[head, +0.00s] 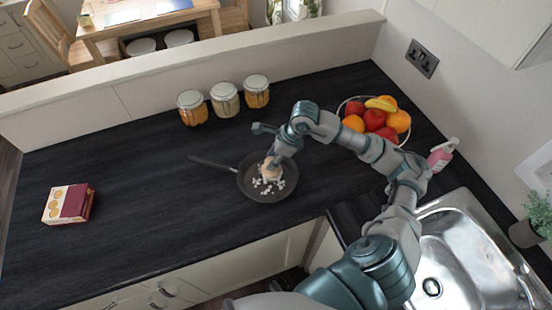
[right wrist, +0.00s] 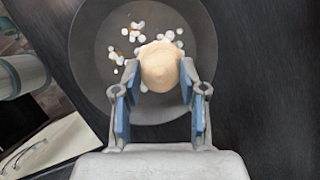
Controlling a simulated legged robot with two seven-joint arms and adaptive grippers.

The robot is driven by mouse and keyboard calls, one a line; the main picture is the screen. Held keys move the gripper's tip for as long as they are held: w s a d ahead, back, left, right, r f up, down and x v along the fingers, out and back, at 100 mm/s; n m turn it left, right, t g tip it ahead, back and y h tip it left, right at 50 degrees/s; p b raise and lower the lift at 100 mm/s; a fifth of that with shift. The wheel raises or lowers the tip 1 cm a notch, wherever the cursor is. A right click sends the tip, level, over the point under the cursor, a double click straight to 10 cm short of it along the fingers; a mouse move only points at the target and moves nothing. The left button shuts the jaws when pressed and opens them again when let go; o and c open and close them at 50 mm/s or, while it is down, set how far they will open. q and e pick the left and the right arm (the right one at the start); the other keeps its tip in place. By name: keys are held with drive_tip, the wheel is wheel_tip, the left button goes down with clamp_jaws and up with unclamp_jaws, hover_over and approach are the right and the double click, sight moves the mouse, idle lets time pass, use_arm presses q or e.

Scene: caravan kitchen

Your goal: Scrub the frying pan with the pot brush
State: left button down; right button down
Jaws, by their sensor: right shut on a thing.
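The dark frying pan (head: 289,187) lies on the black worktop, its handle (head: 212,164) pointing left. Small white bits with a few brown specks lie in it; they also show in the right wrist view of the pan (right wrist: 90,70). My right gripper (head: 273,163) is over the pan, shut on the pot brush (head: 268,171). The brush's rounded, pale wooden top shows between the fingers (right wrist: 160,92) in the right wrist view (right wrist: 160,62). Its bristles are hidden, so I cannot tell whether they touch the pan. My left gripper is not in view.
Several jars (head: 225,99) stand at the back. A fruit bowl (head: 402,140) and a pink soap bottle (head: 441,155) stand right, near the metal sink (head: 459,235). A red and cream box (head: 68,204) lies far left. The worktop between box and pan is clear.

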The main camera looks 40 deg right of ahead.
drive_tip(key=shift+w+a, duration=0.75)
drive_tip(key=shift+s+a+p, duration=0.2)
drive_tip(key=shift+a, duration=0.5)
drive_tip(key=shift+s+a+p, duration=0.15)
drive_tip(key=shift+a, duration=0.5)
drive_tip(key=shift+s+a, duration=0.2)
drive_tip(key=shift+s, duration=0.5)
drive_tip(key=shift+s+a, duration=0.2)
drive_tip(key=shift+s, duration=0.45)
drive_tip(key=shift+w+d+b, duration=0.15)
drive_tip(key=shift+d+b, duration=0.25)
drive_tip(key=shift+d, duration=0.3)
drive_tip(key=shift+w+d+b, duration=0.15)
drive_tip(key=shift+d+b, duration=0.2)
drive_tip(key=shift+d, duration=0.3)
wheel_tip(320, 180, up, 8)
drive_tip(key=p, duration=0.5)
drive_tip(key=shift+r+p, duration=0.25)
drive_tip(key=shift+p, duration=0.05)
